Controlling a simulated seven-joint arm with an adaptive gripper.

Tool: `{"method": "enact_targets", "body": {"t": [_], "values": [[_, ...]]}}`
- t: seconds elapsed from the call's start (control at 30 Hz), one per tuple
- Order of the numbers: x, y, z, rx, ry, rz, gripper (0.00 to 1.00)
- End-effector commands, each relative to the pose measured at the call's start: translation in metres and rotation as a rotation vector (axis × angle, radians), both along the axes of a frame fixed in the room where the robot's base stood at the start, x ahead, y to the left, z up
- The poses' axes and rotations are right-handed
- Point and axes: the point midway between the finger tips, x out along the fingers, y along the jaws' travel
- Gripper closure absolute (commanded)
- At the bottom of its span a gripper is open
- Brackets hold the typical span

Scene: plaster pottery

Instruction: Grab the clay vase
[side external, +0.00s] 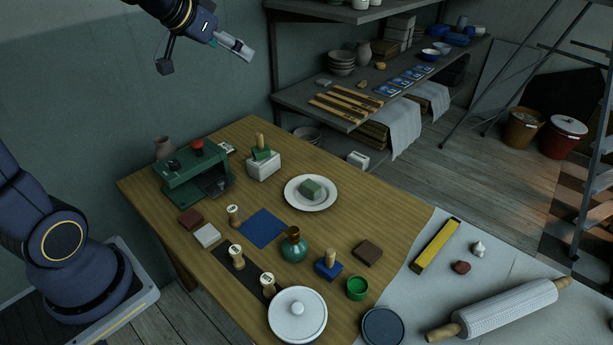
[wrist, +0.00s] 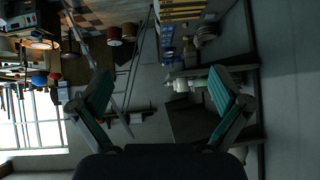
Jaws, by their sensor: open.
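A small brownish-grey clay vase (side external: 163,147) stands at the table's back left corner, partly hidden behind the green press. A similar pale vase (side external: 364,52) stands on the shelf at the back. I cannot tell which one the task means. My gripper (side external: 240,48) is high above the table at the upper left, apart from all of them. In the wrist view its two teal-padded fingers (wrist: 160,88) are spread with nothing between them.
The green press (side external: 195,175), a plate with a green block (side external: 311,188), wooden-handled stamps and a white lidded dish (side external: 297,315) crowd the table (side external: 385,215). A rolling pin (side external: 505,308) lies on the cloth at right. Shelves (side external: 300,85) stand behind; the air above the table is clear.

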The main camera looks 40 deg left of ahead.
Motion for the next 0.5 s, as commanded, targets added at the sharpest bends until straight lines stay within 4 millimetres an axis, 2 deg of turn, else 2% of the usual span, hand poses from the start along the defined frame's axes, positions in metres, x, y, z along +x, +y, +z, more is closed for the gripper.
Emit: {"method": "enact_targets", "body": {"t": [0.03,0.13,0.2,0.27,0.3,0.4,0.5], "values": [[0.013,0.045,-0.02,-0.004,0.017,0.085,0.0],[0.022,0.135,-0.064,-0.011,0.048,0.249,0.0],[0.011,0.195,-0.104,-0.027,0.083,0.369,0.0],[-0.007,0.241,-0.14,-0.05,0.118,0.468,0.0],[-0.022,0.267,-0.165,-0.073,0.142,0.532,0.0],[-0.065,0.31,-0.221,-0.139,0.205,0.66,0.0],[-0.1,0.327,-0.259,-0.182,0.258,0.726,0.0]]}}
